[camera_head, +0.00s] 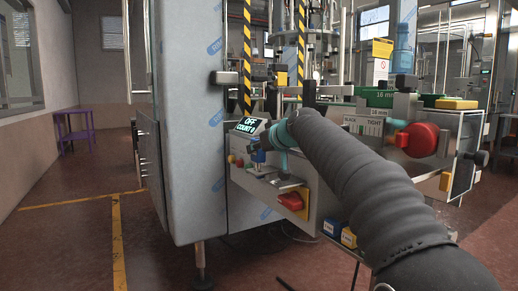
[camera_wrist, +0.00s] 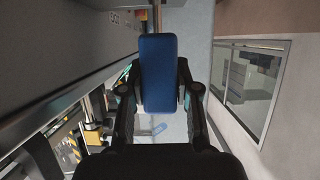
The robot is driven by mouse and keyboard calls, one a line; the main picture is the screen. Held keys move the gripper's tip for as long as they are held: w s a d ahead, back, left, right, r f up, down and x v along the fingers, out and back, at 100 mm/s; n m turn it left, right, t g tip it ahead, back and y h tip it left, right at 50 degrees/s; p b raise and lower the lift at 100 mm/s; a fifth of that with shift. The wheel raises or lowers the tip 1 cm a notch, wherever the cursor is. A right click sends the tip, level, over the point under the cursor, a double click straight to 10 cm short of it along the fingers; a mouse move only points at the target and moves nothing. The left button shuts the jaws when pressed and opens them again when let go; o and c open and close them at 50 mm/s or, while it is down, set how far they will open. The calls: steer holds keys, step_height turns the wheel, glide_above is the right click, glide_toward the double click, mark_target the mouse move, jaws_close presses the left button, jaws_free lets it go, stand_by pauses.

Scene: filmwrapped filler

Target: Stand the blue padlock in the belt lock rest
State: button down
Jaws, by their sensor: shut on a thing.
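The blue padlock (camera_wrist: 158,70) fills the space between the two dark fingers of my gripper (camera_wrist: 159,95) in the wrist view. Its broad blue face is toward the camera, and no shackle can be made out. In the head view, a small blue part of the padlock (camera_head: 258,156) shows at my gripper (camera_head: 259,162), in front of the machine's control panel. My gripper is shut on the padlock. I cannot surely pick out the belt lock rest; a small grey ledge (camera_head: 288,182) sits on the panel close below the gripper.
A red rotary switch on a yellow plate (camera_head: 291,201) is below the gripper. A lit display (camera_head: 250,126) is above it. A large red knob (camera_head: 417,140) is right of my arm.

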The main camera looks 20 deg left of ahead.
steer(key=shift+f+b, duration=0.55)
steer(key=shift+f, duration=0.1)
steer(key=c, duration=0.8)
jaws_free()
steer(key=shift+o, duration=0.2)
steer(key=shift+s+d, duration=0.1)
steer(key=v, duration=1.2)
steer(key=shift+r, duration=0.1)
